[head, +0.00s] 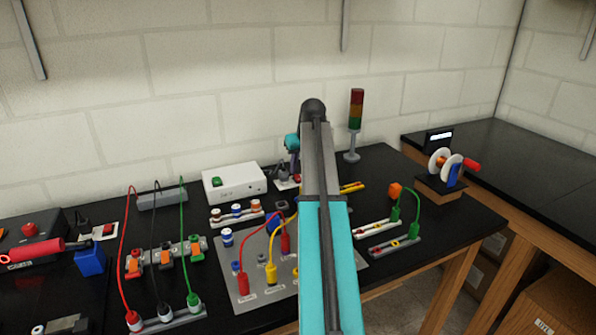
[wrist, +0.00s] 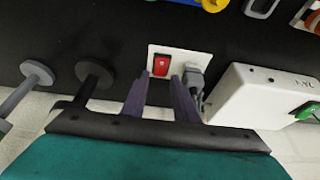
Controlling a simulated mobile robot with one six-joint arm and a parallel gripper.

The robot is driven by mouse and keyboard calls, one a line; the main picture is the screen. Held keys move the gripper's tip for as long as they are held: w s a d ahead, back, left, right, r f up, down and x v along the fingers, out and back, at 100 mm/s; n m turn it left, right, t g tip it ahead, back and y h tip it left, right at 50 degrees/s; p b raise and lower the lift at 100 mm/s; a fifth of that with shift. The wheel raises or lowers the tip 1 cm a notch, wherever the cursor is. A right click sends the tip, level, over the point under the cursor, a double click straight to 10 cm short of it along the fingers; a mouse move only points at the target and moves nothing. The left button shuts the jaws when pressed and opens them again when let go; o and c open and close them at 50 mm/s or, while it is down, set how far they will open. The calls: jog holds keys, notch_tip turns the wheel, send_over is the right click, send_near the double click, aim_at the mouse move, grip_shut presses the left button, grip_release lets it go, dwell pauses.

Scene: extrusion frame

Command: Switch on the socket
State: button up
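The socket (wrist: 179,58) is a white plate with a red rocker switch (wrist: 161,65) and a grey plug (wrist: 197,78) in it. In the head view the socket (head: 286,185) lies on the black bench, right of a white box, partly hidden by my gripper and arm. My gripper (wrist: 160,86) has two purple fingers with a gap between them and nothing held. In the wrist view its tips are close to the switch's near edge; I cannot tell whether they touch it. I cannot tell the switch's position. In the head view my gripper (head: 292,167) is above the socket.
The white box (head: 235,181) with a green button stands close beside the socket. A signal tower (head: 354,125) stands behind to the right. Another socket (head: 101,232) with a red switch lies far left. A panel with red and yellow cables (head: 250,250) is in front.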

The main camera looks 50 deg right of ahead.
aim_at(298, 178)
jog(key=shift+x, duration=1.5)
